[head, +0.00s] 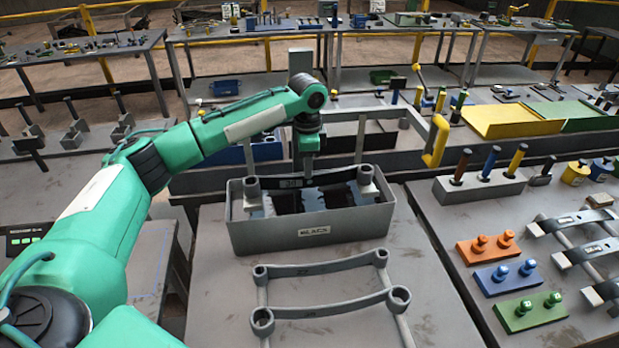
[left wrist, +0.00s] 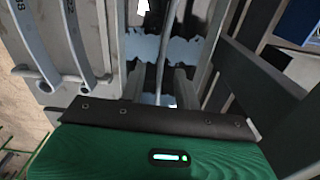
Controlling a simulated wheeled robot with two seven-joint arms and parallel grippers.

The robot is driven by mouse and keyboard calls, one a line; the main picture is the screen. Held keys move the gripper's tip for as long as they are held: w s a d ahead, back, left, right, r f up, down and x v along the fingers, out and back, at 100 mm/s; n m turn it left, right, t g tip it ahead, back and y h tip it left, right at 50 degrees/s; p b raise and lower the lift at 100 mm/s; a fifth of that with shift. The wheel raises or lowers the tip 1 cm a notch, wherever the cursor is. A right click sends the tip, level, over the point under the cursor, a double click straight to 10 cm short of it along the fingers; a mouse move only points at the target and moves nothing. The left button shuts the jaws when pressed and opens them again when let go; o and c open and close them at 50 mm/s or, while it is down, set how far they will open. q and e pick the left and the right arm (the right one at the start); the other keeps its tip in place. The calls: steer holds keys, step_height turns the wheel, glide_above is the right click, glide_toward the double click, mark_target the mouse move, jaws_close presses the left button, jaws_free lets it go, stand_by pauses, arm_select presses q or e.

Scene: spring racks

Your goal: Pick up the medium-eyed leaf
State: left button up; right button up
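Three dark leaves with round eyes at both ends show in the head view. One leaf (head: 325,177) spans above the grey bin marked BLACK (head: 310,236). A second leaf (head: 318,268) and a third leaf (head: 330,309) lie in front on the table rack. I cannot tell for sure which has the medium eyes. My left gripper (head: 308,168) points down at the middle of the leaf over the bin. In the left wrist view its fingers (left wrist: 160,88) stand apart, one on each side of a thin grey strip. My right gripper is not in view.
The bin's dark contents are partly hidden by the leaf. On the right table are a block with colored handles (head: 480,183), orange, blue and green plates with knobs (head: 492,249), and metal clamps. A yellow bent bar (head: 437,140) rises behind. Yellow and green trays (head: 515,118) lie farther back.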

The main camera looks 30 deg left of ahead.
mark_target(310, 181)
arm_select(q)
steer(key=shift+f+p, duration=0.35)
steer(key=shift+f, duration=0.05)
step_height(310, 181, down, 4)
steer(key=shift+w+r+p, duration=0.1)
steer(key=shift+r+p, duration=0.1)
steer(key=shift+p, duration=0.45)
steer(key=shift+f, duration=0.3)
jaws_close()
steer(key=shift+w+r, duration=0.15)
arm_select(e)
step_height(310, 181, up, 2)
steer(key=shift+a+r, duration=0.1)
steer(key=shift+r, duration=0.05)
